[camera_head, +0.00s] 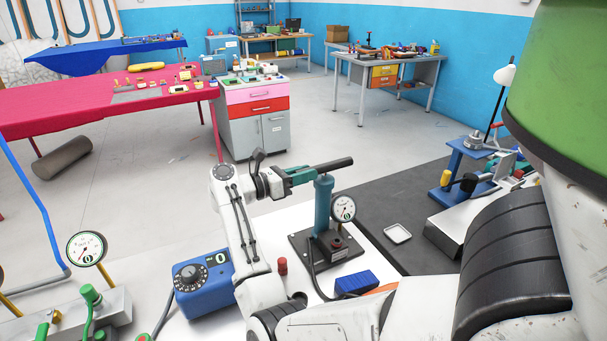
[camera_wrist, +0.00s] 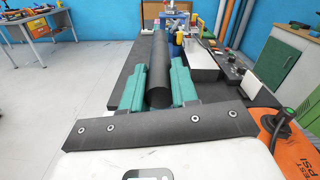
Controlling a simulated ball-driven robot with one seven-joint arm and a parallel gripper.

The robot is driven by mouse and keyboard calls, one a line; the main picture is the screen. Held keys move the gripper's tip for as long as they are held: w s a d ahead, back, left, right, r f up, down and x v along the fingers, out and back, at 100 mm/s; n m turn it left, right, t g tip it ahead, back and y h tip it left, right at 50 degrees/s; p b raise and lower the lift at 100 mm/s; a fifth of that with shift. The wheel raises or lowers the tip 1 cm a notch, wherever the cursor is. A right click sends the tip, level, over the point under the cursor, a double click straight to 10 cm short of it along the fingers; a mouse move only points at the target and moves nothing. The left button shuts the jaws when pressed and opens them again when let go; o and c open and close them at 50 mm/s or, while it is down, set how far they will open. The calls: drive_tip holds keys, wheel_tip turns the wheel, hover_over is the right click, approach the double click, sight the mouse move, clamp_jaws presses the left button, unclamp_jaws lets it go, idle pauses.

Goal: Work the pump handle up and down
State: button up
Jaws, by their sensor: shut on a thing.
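The pump has a teal upright cylinder (camera_head: 323,205) on a dark base plate (camera_head: 302,244), with a round white gauge (camera_head: 343,208) beside it. Its black bar handle (camera_head: 334,164) lies across the top of the cylinder, and the handle seems low, close to the cylinder top. My gripper (camera_head: 300,174) comes from the left and is shut on the handle's left part. In the wrist view the handle (camera_wrist: 158,90) runs away between the two green fingers of my gripper (camera_wrist: 160,82). The pump's cylinder is hidden in the wrist view.
A blue box with a dial (camera_head: 202,283) stands left of the pump. A red-capped post (camera_head: 282,267) and a blue block (camera_head: 355,283) are close by. A small white tray (camera_head: 397,233) lies on the dark mat right. A blue stand (camera_head: 462,175) is farther right.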

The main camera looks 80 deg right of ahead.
clamp_jaws()
wheel_tip(320, 180, up, 15)
drive_tip(key=shift+f, duration=0.15)
drive_tip(key=shift+w, duration=0.1)
drive_tip(key=o, duration=0.6)
unclamp_jaws()
drive_tip(key=o, duration=0.3)
drive_tip(key=shift+f, duration=0.1)
